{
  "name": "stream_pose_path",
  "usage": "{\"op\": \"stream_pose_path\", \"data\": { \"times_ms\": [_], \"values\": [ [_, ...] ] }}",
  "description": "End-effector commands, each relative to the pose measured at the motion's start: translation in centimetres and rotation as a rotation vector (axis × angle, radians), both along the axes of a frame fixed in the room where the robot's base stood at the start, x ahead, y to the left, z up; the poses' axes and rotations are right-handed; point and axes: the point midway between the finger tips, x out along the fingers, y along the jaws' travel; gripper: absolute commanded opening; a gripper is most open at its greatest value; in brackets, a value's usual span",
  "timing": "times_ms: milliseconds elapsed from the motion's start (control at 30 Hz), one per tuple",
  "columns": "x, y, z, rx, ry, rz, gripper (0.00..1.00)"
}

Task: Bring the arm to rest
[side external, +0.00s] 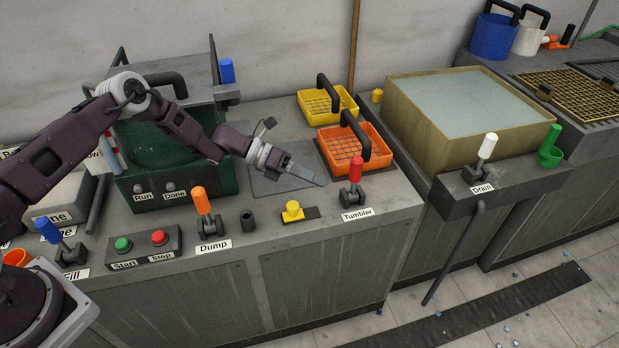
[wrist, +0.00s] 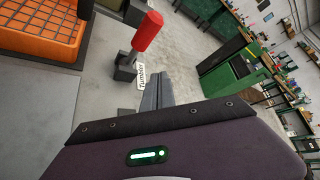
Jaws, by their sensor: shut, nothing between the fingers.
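My gripper (side external: 318,180) is shut and empty at the end of my arm. In the side external view it is above the grey bench top (side external: 280,215), left of the red-handled Tumbler lever (side external: 355,170) and in front of the orange basket (side external: 350,150). In the wrist view my gripper (wrist: 160,92) shows its fingers together, with the red lever (wrist: 146,35) beyond them to the left and the orange basket (wrist: 45,30) at upper left. The fingertips look close to the lever in the side external view, but I cannot tell the exact gap.
A yellow basket (side external: 325,104) stands behind the orange one. An orange Dump lever (side external: 201,205), a yellow knob (side external: 292,211), and green and red buttons (side external: 140,242) line the front edge. A water tank (side external: 470,110) stands at right. A green machine (side external: 175,165) is behind my arm.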

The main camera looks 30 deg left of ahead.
Motion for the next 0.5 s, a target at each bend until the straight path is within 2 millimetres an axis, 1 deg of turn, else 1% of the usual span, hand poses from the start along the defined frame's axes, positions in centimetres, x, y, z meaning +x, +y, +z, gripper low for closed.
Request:
{"op": "stream_pose_path", "data": {
  "times_ms": [33, 167, 500],
  "values": [
    [-0.1, 0.7, 0.0, 0.001, 0.000, 0.000, 0.00],
    [-0.3, 1.6, 0.0, 0.001, 0.000, -0.001, 0.00],
    [-0.4, 1.6, 0.0, -0.001, 0.001, -0.003, 0.00]
  ]
}}
